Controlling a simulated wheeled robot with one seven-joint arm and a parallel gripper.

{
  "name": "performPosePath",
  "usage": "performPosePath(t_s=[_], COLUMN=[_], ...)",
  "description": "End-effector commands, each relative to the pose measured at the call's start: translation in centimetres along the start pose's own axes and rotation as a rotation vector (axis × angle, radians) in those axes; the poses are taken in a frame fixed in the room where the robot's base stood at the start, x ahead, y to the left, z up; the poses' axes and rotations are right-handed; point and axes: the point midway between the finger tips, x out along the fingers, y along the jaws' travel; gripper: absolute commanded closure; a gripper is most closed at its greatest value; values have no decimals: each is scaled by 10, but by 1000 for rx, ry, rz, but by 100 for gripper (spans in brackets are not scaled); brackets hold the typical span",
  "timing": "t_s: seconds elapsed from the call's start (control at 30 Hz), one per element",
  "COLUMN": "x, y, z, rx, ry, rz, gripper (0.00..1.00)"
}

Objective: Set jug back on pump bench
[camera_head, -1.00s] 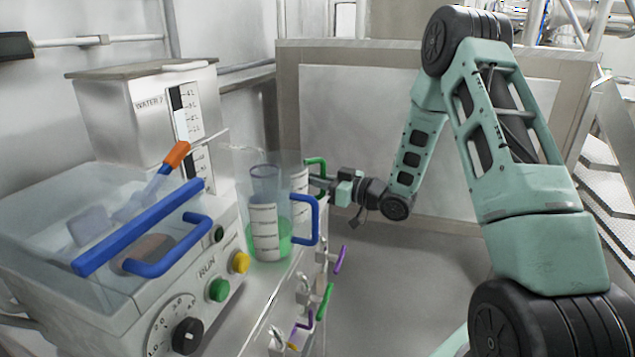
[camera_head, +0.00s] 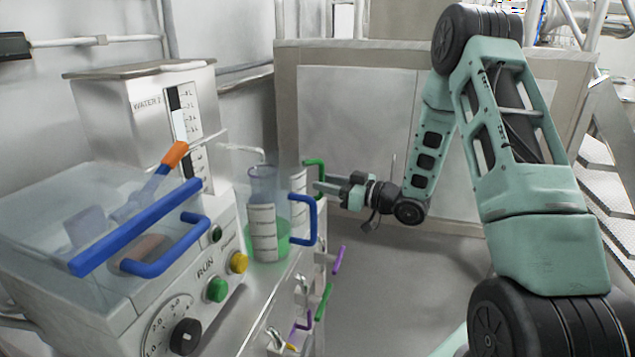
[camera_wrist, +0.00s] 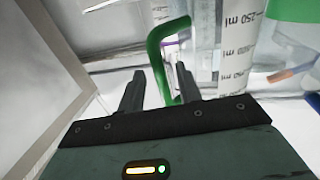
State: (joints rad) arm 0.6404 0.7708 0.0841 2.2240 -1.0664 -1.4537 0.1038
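Two clear jugs stand on the pump bench (camera_head: 262,318). The rear jug (camera_head: 298,182) has a white scale strip and a green handle (camera_head: 316,164). The front jug (camera_head: 283,232) has a blue handle and green liquid low inside. My gripper (camera_head: 318,186) is just right of the green handle, its fingers pointing left. In the wrist view the two fingers (camera_wrist: 160,72) are apart, and the green handle (camera_wrist: 156,45) shows between and beyond them. The gripper appears empty. Whether it touches the handle is hard to tell.
Left of the jugs stands a unit with a blue-railed clear lid (camera_head: 140,230), RUN buttons and a dial. A WATER tank (camera_head: 150,120) stands behind it. Coloured hooks (camera_head: 325,300) stick out along the bench's front side. Floor to the right is open.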

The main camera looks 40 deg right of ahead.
Motion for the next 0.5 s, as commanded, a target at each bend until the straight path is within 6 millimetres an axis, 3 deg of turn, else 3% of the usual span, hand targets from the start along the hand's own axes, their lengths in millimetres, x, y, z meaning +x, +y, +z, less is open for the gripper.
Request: performPosePath(t_s=[0.2,0.5], x=[-48,-83], y=[1,0], z=[1,0], rx=[0,0], ry=[-2,-1], rz=[4,1], gripper=[66,66])
